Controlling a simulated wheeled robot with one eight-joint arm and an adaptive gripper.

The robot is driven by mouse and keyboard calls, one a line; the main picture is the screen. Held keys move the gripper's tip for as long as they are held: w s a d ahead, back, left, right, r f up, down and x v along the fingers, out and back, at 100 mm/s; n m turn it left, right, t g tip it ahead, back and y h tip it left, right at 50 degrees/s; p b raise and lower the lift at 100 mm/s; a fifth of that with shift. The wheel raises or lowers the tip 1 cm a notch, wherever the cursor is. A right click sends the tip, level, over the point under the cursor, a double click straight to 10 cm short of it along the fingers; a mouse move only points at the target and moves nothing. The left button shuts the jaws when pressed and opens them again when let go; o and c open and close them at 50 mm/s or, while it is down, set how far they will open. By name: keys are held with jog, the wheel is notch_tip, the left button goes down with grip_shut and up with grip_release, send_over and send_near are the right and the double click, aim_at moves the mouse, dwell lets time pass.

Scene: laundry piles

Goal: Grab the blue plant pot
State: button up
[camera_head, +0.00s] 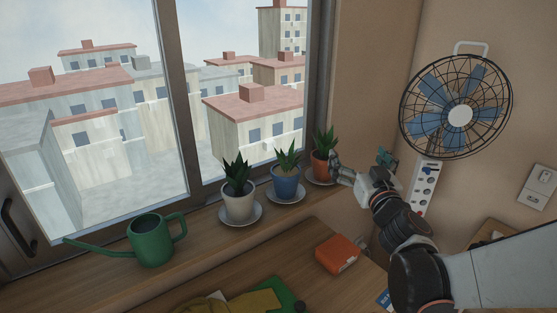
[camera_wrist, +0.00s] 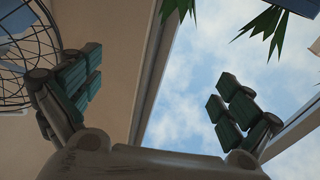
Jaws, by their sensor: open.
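The blue plant pot (camera_head: 285,188) stands upright on a white saucer on the windowsill, with a spiky green plant in it. It is between a white pot (camera_head: 238,206) on its left and a terracotta pot (camera_head: 322,167) on its right. My gripper (camera_head: 360,164) is open and empty, just right of the terracotta pot and apart from the blue one. In the wrist view my gripper's teal-padded fingers (camera_wrist: 155,95) are spread wide. A dark blue edge (camera_wrist: 301,5), seemingly the blue pot, shows at the top right above hanging leaves.
A green watering can (camera_head: 151,240) stands on the sill at left. An orange box (camera_head: 338,253) and folded cloth (camera_head: 250,302) lie on the wooden surface below. A fan (camera_head: 458,113) and power strip (camera_head: 424,186) are on the right wall. The window is behind the pots.

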jog(key=a+f+n+g+y+p, duration=0.1)
jog(key=a+f+n+y, duration=0.2)
jog(key=a+f+y, duration=0.15)
jog(key=n+g+y+p, duration=0.1)
jog(key=n+g+y, duration=0.2)
jog(key=y, duration=0.1)
send_near(286, 170)
jog(key=x, duration=0.2)
jog(key=b+x, duration=0.1)
jog(key=x, duration=0.1)
jog(key=shift+w+d+f, duration=0.1)
jog(key=shift+w+f, duration=0.05)
jog(key=shift+f, duration=0.2)
jog(key=shift+b+x, duration=0.8)
jog(key=shift+x, duration=2.2)
jog(key=shift+r, duration=0.25)
jog(key=c, duration=1.4)
